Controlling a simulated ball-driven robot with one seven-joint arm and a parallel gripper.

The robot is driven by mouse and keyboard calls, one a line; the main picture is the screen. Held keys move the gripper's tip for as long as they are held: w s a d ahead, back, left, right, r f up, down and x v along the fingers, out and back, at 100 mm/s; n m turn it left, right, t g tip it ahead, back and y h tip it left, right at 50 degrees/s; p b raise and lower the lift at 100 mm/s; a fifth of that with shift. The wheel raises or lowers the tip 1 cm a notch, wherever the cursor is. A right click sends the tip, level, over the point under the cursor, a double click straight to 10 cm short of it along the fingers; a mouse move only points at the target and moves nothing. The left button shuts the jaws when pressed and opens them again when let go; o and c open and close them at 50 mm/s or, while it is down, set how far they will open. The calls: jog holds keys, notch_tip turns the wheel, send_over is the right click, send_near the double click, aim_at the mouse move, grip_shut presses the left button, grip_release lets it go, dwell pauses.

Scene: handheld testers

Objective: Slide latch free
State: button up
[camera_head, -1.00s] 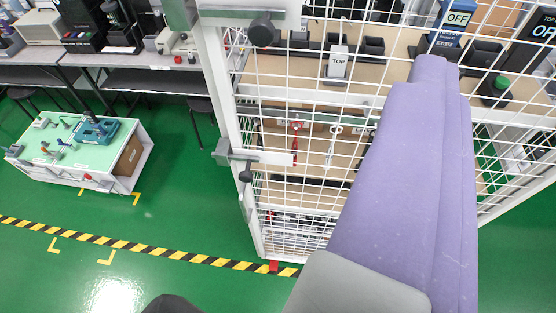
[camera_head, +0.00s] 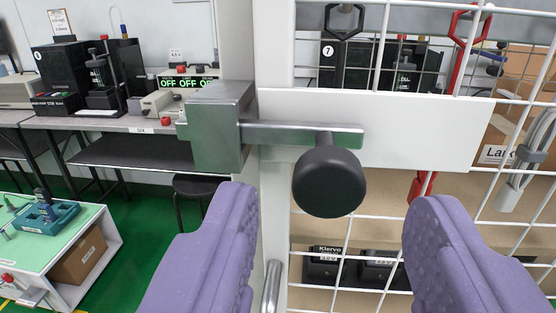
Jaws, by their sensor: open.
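The slide latch has a grey metal bar (camera_head: 275,133) that passes through a grey block (camera_head: 217,130) on the white post. The bar lies across a white plate (camera_head: 430,130) on the mesh cage door. A round black knob (camera_head: 329,176) stands out from the bar. My gripper (camera_head: 338,215) is open, its two purple fingers wide apart below and on either side of the knob. Neither finger appears to touch the knob.
The white wire mesh (camera_head: 377,230) fills the right side, with boxes and hanging tools behind it. A grey metal handle (camera_head: 271,288) stands on the frame below the latch. At left are a bench (camera_head: 100,122) with devices and a green-topped cart (camera_head: 50,250).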

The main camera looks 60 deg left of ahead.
aim_at(335, 194)
jog(key=x, duration=0.4)
jog(key=shift+a+b, duration=0.15)
jog(key=shift+b, duration=0.25)
jog(key=shift+c, duration=0.3)
grip_shut()
jog(key=shift+w, duration=0.15)
